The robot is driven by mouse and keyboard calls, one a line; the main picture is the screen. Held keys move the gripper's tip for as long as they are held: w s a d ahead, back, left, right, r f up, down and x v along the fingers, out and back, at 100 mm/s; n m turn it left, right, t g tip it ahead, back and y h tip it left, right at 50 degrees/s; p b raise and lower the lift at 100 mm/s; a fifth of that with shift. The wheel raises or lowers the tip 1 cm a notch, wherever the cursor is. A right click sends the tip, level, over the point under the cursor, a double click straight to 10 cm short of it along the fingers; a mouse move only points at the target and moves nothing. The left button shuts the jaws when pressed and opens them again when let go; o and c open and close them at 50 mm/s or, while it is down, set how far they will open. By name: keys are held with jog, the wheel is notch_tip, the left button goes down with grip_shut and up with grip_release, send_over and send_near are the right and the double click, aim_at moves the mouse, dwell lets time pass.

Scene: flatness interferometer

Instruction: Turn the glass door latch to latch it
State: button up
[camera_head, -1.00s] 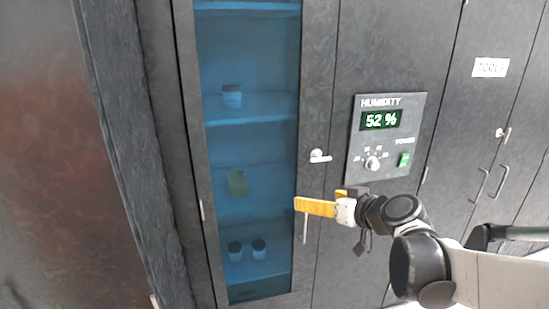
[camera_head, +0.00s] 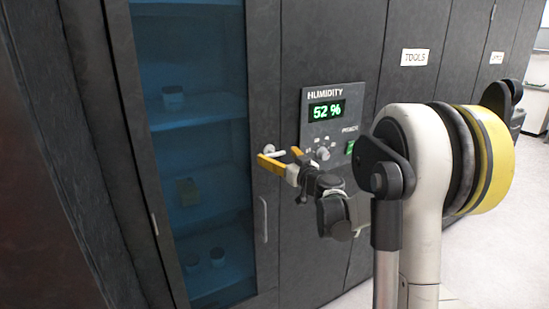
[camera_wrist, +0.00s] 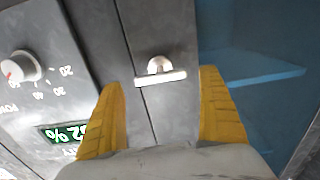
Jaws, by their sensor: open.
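The glass door (camera_head: 200,130) of the dark cabinet stands closed, as far as I can see. Its pale latch (camera_head: 269,149) sits on the right door frame, above the door's vertical handle (camera_head: 264,218). In the wrist view the latch (camera_wrist: 160,76) shows a round knob and a bar lying across the picture; one bar end reaches about the seam beside the door. My gripper (camera_head: 279,156) is open at the latch, its yellow fingers apart. In the wrist view my gripper's fingers (camera_wrist: 160,82) stand on either side of the latch, with gaps; I see no contact.
A humidity panel (camera_head: 315,90) with a 52 % display, dial (camera_head: 322,154) and green power switch (camera_head: 350,146) is mounted just right of the latch, close to my gripper. A cabinet labelled TOOLS (camera_head: 415,57) stands further right. Open floor (camera_head: 480,260) lies at the right.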

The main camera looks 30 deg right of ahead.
jog(key=shift+w, duration=1)
jog(key=c, duration=1.2)
